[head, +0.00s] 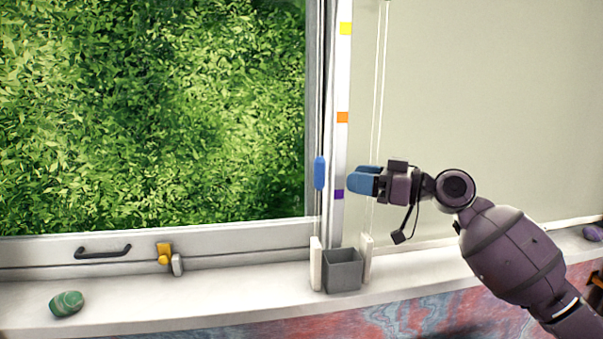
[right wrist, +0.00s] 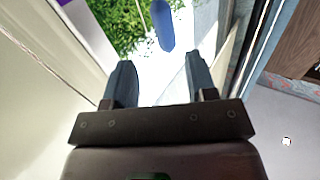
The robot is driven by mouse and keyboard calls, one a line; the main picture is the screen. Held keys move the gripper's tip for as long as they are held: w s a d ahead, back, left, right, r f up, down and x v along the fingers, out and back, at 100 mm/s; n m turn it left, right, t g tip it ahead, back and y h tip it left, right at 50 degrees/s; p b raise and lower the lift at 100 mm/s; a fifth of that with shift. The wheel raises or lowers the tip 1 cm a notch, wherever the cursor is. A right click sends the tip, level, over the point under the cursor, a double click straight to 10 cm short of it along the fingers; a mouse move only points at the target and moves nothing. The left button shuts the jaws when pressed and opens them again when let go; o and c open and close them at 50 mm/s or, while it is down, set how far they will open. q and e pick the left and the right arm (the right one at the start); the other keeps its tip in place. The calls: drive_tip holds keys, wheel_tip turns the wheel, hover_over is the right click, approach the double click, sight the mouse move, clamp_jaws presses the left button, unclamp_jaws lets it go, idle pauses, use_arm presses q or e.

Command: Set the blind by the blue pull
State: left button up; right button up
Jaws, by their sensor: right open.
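The blind (head: 490,110) is a pale sheet covering the right window. My left gripper is out of view.
An orange mark (head: 343,117) and a yellow mark (head: 346,28) sit higher on the strip. A grey box (head: 343,270) stands on the sill between two white cord weights. A green striped stone (head: 66,303) and a yellow latch (head: 164,253) are at left.

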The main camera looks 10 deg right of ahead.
sight(320, 174)
drive_tip(key=x, duration=1)
drive_tip(key=shift+a+n+p, duration=0.35)
drive_tip(key=shift+n+p, duration=0.05)
drive_tip(key=shift+f, duration=0.15)
clamp_jaws()
